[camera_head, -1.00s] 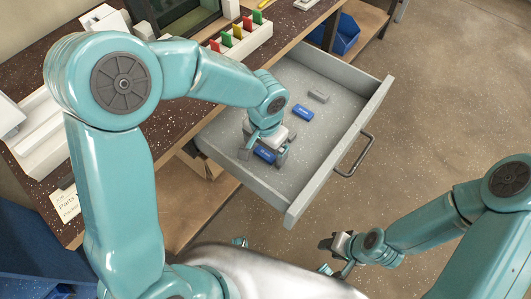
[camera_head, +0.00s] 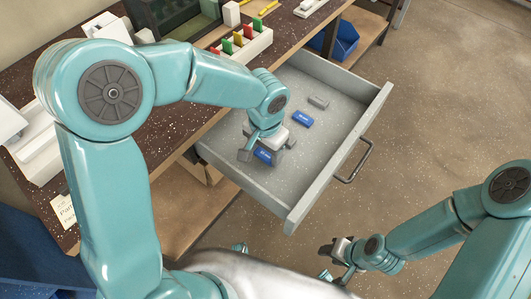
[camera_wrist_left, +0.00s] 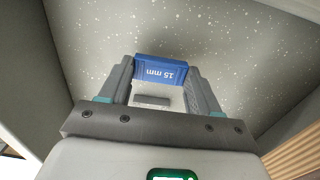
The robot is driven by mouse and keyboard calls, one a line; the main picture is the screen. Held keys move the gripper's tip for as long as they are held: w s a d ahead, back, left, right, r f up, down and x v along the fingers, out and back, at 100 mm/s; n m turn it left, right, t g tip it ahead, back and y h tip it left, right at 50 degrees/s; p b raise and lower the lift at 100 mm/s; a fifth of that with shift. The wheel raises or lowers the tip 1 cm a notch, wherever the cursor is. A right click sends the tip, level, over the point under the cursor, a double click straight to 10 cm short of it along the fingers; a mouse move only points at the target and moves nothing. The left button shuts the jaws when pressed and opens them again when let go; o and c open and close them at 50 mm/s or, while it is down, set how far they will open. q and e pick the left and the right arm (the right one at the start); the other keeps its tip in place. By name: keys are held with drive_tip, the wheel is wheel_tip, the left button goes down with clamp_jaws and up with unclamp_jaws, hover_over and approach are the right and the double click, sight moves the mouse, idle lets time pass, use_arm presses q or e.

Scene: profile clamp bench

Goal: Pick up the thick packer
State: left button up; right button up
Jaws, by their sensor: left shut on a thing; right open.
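A blue packer marked 15 mm (camera_wrist_left: 161,70) is between the fingers of my left gripper (camera_wrist_left: 160,82) in the left wrist view. In the head view this blue packer (camera_head: 263,155) shows at the near left end of the open drawer (camera_head: 340,150), low at the drawer floor. I cannot tell whether it is clear of the floor. My left gripper (camera_head: 261,156) is shut on it. A second blue packer (camera_head: 303,118) lies farther back in the drawer, with a small grey packer (camera_head: 318,102) beyond it. My right gripper (camera_head: 335,258) is open and empty, outside the drawer.
The drawer has raised walls and a front handle (camera_head: 354,162). Above it, the speckled bench (camera_head: 165,137) carries a white rack with coloured tabs (camera_head: 243,42). A blue bin (camera_head: 343,38) sits on a shelf at the back. The floor to the right is clear.

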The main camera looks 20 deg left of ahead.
use_arm(q)
wheel_tip(320, 180, up, 17)
drive_tip(key=p, duration=0.3)
wheel_tip(320, 180, up, 4)
drive_tip(key=n, duration=0.2)
hover_over(266, 154)
drive_tip(key=w+a, duration=0.1)
drive_tip(key=w, duration=0.2)
drive_tip(key=w+a+r+n+p, duration=0.2)
drive_tip(key=a+r+p, duration=0.1)
drive_tip(key=a, duration=0.2)
drive_tip(key=s+a+r+n+p, duration=0.2)
drive_tip(key=a+r+n+p, duration=0.15)
drive_tip(key=a, duration=0.75)
drive_tip(key=s+a+r+n+p, duration=0.25)
drive_tip(key=a+p, duration=0.25)
drive_tip(key=a, duration=0.6)
drive_tip(key=s+a+r+n+p, duration=0.15)
drive_tip(key=a+n+p, duration=0.25)
drive_tip(key=a, duration=0.7)
drive_tip(key=s+a+r+n+p, duration=0.2)
drive_tip(key=s+a+n+p, duration=0.2)
drive_tip(key=s+a, duration=0.7)
wheel_tip(266, 154, down, 7)
drive_tip(key=b, duration=0.5)
drive_tip(key=shift+d+b, duration=0.2)
drive_tip(key=shift+b, duration=0.1)
